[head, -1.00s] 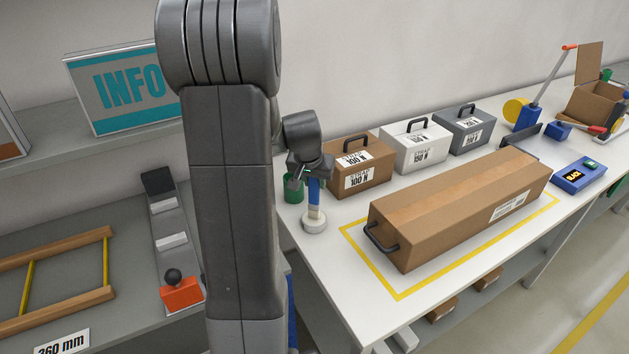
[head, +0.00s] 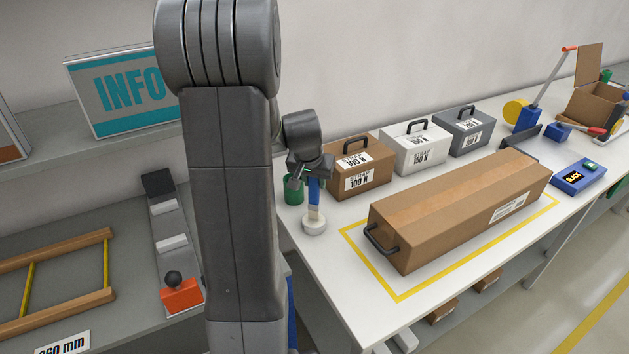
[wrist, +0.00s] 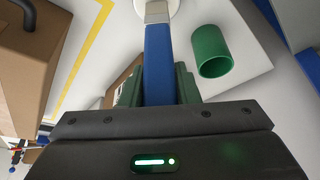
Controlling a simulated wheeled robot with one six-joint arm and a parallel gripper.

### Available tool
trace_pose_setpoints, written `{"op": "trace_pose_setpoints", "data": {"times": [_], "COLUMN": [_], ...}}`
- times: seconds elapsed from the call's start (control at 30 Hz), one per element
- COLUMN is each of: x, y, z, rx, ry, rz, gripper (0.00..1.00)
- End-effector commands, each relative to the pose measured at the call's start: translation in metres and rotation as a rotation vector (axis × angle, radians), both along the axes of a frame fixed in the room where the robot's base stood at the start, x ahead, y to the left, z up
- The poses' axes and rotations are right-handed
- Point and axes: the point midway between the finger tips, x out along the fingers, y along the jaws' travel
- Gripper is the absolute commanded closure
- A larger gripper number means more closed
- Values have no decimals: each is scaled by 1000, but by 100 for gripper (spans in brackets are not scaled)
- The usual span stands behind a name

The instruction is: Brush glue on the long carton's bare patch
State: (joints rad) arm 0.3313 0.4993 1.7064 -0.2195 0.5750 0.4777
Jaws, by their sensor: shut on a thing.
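The long brown carton (head: 400,243) lies inside a yellow outline on the white bench, with a dark handle on its near end and a white label on its side. A lighter strip runs along its top; I cannot make out which part is the bare patch. My gripper (head: 312,184) is left of the carton, shut on the blue handle of a brush (head: 314,194). In the wrist view the blue handle (wrist: 158,60) is between my green finger pads. A white round piece (head: 314,227) is at the brush's lower end; its bristles are not visible.
A green cup (head: 293,190) stands just left of the brush. Brown (head: 361,180), white (head: 416,156) and grey (head: 469,139) boxes with handles line the back of the bench. A blue device (head: 577,180) sits right of the carton.

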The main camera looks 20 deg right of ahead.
Motion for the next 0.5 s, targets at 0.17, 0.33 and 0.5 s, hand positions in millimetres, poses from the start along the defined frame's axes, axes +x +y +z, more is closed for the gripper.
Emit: {"op": "trace_pose_setpoints", "data": {"times": [0.17, 0.33, 0.5], "x": [1, 1, 1], "y": [0, 0, 0], "z": [20, 33, 47], "rx": [-1, -1, -1], "ry": [-4, -3, -4], "rz": [1, 0, 1], "gripper": [94, 94, 94]}}
